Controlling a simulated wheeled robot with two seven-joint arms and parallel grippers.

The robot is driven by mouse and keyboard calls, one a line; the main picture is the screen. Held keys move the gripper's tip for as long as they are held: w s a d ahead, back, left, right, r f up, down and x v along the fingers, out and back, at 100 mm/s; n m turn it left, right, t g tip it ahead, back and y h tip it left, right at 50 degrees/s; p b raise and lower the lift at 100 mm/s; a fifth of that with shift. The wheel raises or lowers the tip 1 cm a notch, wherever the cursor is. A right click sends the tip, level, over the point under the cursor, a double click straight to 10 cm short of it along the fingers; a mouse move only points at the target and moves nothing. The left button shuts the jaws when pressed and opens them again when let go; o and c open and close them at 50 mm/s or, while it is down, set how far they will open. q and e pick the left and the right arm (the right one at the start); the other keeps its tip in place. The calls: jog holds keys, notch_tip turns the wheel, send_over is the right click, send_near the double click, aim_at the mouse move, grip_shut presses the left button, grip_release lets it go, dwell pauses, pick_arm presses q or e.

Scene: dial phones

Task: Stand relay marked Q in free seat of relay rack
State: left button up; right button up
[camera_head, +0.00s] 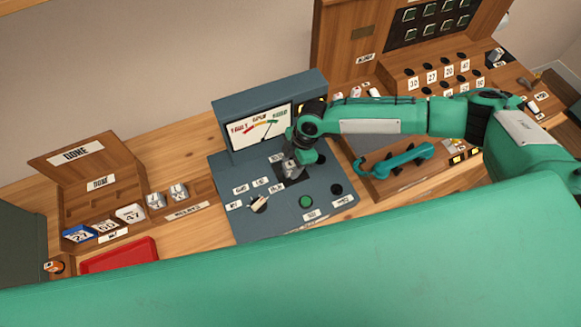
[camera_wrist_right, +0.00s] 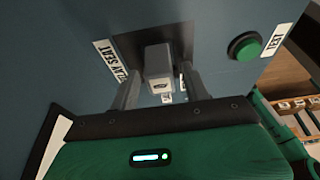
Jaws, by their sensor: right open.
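A pale grey relay (camera_wrist_right: 158,62) stands in the relay seat (camera_wrist_right: 128,45) of the blue-grey tester. Its letter is not readable. My right gripper (camera_wrist_right: 160,82) is open, with one finger on each side of the relay and visible gaps. In the head view the right gripper (camera_head: 291,168) points down over the same seat and hides most of the relay. The wooden relay rack (camera_head: 184,211) is left of the tester. Two pale relays (camera_head: 155,201) (camera_head: 179,192) stand in its left part; its right end looks empty. My left gripper is not in view.
The tester (camera_head: 265,220) has a gauge (camera_head: 263,130), a selector knob (camera_head: 259,204) and a green button (camera_head: 306,202). A teal handset (camera_head: 395,158) lies to the right. A card box (camera_head: 85,185) and red tray (camera_head: 120,256) are at left. My green arm covers the foreground.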

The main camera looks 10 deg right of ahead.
aim_at(292, 163)
jog(key=c, duration=1)
jog(key=shift+o, duration=0.2)
jog(key=shift+r+p, duration=2.65)
jog(key=shift+r, duration=0.45)
